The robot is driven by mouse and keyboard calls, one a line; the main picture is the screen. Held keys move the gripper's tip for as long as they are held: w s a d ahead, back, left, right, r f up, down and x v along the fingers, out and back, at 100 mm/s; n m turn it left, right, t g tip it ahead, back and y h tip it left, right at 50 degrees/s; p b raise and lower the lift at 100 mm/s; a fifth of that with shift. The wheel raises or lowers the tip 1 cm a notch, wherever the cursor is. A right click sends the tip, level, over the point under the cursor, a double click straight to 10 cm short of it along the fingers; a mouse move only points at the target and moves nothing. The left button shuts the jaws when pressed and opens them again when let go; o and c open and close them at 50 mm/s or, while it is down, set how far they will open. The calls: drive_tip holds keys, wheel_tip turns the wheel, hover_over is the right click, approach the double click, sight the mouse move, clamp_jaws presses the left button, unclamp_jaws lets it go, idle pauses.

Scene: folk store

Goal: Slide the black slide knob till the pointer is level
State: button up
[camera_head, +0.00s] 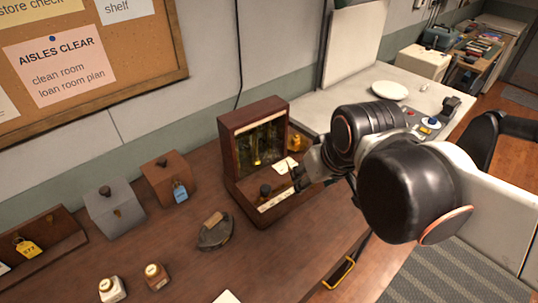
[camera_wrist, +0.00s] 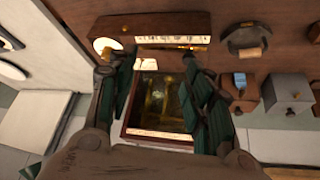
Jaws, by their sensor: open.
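A wooden device (camera_head: 240,160) with an upright glass-fronted case and a low front ledge stands on the brown counter against the wall. A black knob (camera_head: 265,190) sits on the ledge, near the left end of a pale strip. Yellowish shapes show behind the glass; I cannot make out the pointer or its tilt. My gripper (camera_head: 298,176) is at the right part of the ledge, right of the knob. In the wrist view my gripper (camera_wrist: 150,62) has its green-padded fingers spread over the device, with the glass case (camera_wrist: 160,100) between them. Contact with the knob cannot be told.
A brown box (camera_head: 170,178) with a blue tag, a grey box (camera_head: 115,210) and a dark iron-like object (camera_head: 215,232) stand left of the device. Two small bottles (camera_head: 156,275) stand nearer the front. A white plate (camera_head: 390,90) lies on the pale counter behind my arm.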

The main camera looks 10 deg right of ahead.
drive_tip(key=w+a+n+g+p, duration=0.35)
drive_tip(key=w+p, duration=0.25)
drive_tip(key=w, duration=0.2)
drive_tip(key=n+g+p, duration=0.1)
drive_tip(key=g+p, duration=0.1)
drive_tip(key=p, duration=0.3)
approach(266, 187)
drive_tip(key=shift+a+f+b, duration=0.15)
drive_tip(key=shift+f+b, duration=3.15)
drive_tip(key=shift+f, duration=1.4)
drive_tip(key=shift+f, duration=0.1)
drive_tip(key=c, duration=0.8)
